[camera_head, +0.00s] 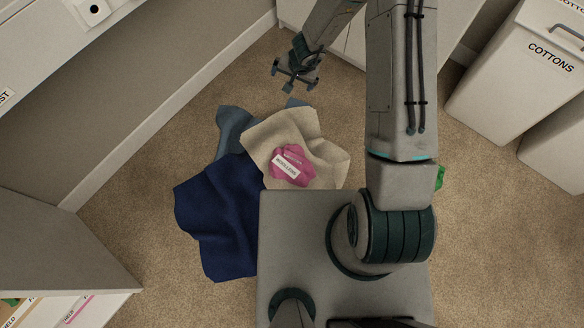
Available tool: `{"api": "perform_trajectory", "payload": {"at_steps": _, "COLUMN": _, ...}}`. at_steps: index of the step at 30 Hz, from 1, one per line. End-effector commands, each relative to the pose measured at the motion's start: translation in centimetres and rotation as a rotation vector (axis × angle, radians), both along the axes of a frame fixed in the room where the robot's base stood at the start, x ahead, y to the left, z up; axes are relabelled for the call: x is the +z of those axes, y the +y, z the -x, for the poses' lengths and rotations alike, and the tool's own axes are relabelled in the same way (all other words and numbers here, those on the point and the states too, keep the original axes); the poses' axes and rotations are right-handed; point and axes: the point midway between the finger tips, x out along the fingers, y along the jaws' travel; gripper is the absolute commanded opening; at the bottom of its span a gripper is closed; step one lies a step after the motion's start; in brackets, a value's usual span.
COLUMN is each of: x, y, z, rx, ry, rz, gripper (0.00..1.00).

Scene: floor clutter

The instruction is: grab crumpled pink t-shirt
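The crumpled pink t-shirt (292,150) is a small bunched heap with a white printed label on it. It lies on a beige cloth (325,153), near the middle of the view. My gripper (294,75) is above and beyond the heap in the picture, near the white cabinet front. Its fingers look spread apart with nothing between them. It is clear of the pink t-shirt and does not touch it.
A dark navy cloth (222,215) and a grey-blue cloth (232,125) lie beside the beige one. A white bin marked COTTONS (510,85) stands at right. A green thing (440,178) is mostly hidden by my arm. Carpet at left is clear.

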Motion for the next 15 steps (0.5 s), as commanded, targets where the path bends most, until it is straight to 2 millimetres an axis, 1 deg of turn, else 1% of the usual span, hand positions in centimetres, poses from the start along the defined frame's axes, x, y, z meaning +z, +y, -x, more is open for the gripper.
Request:
{"api": "perform_trajectory", "payload": {"at_steps": 1, "x": -5.5, "y": 0.0, "z": 0.8, "rx": -0.026, "ry": 0.042, "rz": 0.016, "gripper": 1.00}}
{"api": "perform_trajectory", "payload": {"at_steps": 2, "x": -7.6, "y": 0.0, "z": 1.2, "rx": -0.042, "ry": 0.064, "rz": 0.028, "gripper": 1.00}}
{"api": "perform_trajectory", "payload": {"at_steps": 3, "x": -10.3, "y": 0.0, "z": 1.9, "rx": -0.063, "ry": 0.093, "rz": 0.043, "gripper": 1.00}}
{"api": "perform_trajectory", "payload": {"at_steps": 5, "x": -14.1, "y": -0.2, "z": 3.0, "rx": -0.091, "ry": 0.139, "rz": 0.068, "gripper": 1.00}}
{"api": "perform_trajectory", "payload": {"at_steps": 6, "x": -16.4, "y": -0.2, "z": 3.8, "rx": -0.107, "ry": 0.169, "rz": 0.084, "gripper": 1.00}}
{"api": "perform_trajectory", "payload": {"at_steps": 9, "x": -21.0, "y": -0.3, "z": 5.8, "rx": -0.138, "ry": 0.238, "rz": 0.120, "gripper": 1.00}}
{"api": "perform_trajectory", "payload": {"at_steps": 10, "x": -22.1, "y": -0.4, "z": 6.4, "rx": -0.146, "ry": 0.255, "rz": 0.129, "gripper": 1.00}}
{"api": "perform_trajectory", "payload": {"at_steps": 12, "x": -24.0, "y": -0.5, "z": 7.4, "rx": -0.159, "ry": 0.288, "rz": 0.146, "gripper": 1.00}}
{"api": "perform_trajectory", "payload": {"at_steps": 15, "x": -25.5, "y": -0.5, "z": 8.4, "rx": -0.168, "ry": 0.318, "rz": 0.160, "gripper": 1.00}}
